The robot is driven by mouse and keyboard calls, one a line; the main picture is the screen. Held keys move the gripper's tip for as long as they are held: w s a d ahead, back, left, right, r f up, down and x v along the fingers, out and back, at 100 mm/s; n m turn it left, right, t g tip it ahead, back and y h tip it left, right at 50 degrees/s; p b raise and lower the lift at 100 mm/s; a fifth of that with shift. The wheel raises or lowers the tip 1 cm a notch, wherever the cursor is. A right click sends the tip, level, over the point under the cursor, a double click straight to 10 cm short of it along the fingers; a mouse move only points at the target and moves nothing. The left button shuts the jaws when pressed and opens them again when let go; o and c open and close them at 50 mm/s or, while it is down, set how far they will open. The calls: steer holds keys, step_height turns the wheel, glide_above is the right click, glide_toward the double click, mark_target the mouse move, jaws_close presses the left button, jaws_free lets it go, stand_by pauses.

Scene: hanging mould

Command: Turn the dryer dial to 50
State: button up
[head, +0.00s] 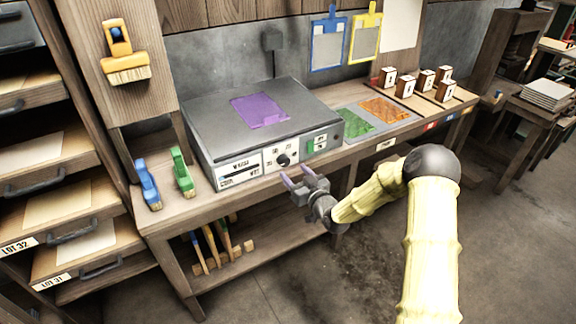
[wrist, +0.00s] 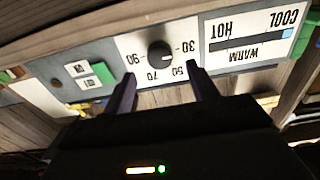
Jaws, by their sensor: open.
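The dryer (head: 222,112) is a grey box on the bench with a white and grey front panel. Its black round dial (head: 283,159) sits on a white plate; it also shows in the wrist view (wrist: 160,54), upside down, with 30, 50, 70 and 90 around it. A faint mark on the knob seems to face the 30 side, but I cannot tell exactly. My gripper (head: 298,175) is open and empty in front of the panel. In the wrist view its two purple fingers (wrist: 160,83) stand apart, short of the dial, toward the 50 and 70 labels.
A COOL-WARM-HOT gauge (wrist: 250,42) and a green button (wrist: 103,72) flank the dial. A purple sheet (head: 259,110) lies on the dryer. Green (head: 184,172) and blue (head: 147,184) brushes stand left of it. Open floor lies before the bench.

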mark_target(286, 163)
steer(key=x, duration=0.5)
steer(key=c, duration=1)
